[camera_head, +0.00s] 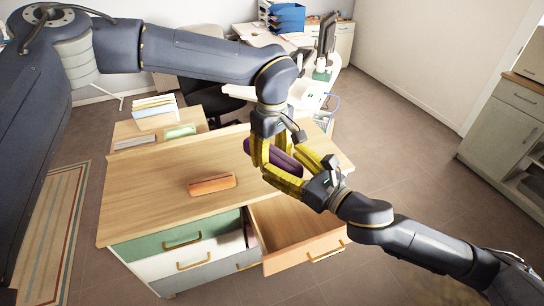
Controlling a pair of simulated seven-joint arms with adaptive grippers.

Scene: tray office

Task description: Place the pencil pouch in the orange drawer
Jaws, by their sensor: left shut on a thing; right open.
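A purple elongated object (283,154), which looks like the pencil pouch, is above the right part of the wooden desk top. My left gripper (270,148) reaches down from above and is shut on it. My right gripper (284,162) comes in from the right, with its yellow fingers open on both sides of the purple object; I cannot tell whether they touch it. The orange drawer (314,252) is pulled open at the front right of the desk, below the grippers. Its visible inside looks empty. The fingers hide part of the purple object.
An orange oblong item (212,184) lies on the desk top (150,205). Green (170,240) and white (190,262) drawers are to the left of the open drawer. A small side table (135,131) with books stands behind. The floor at right is clear.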

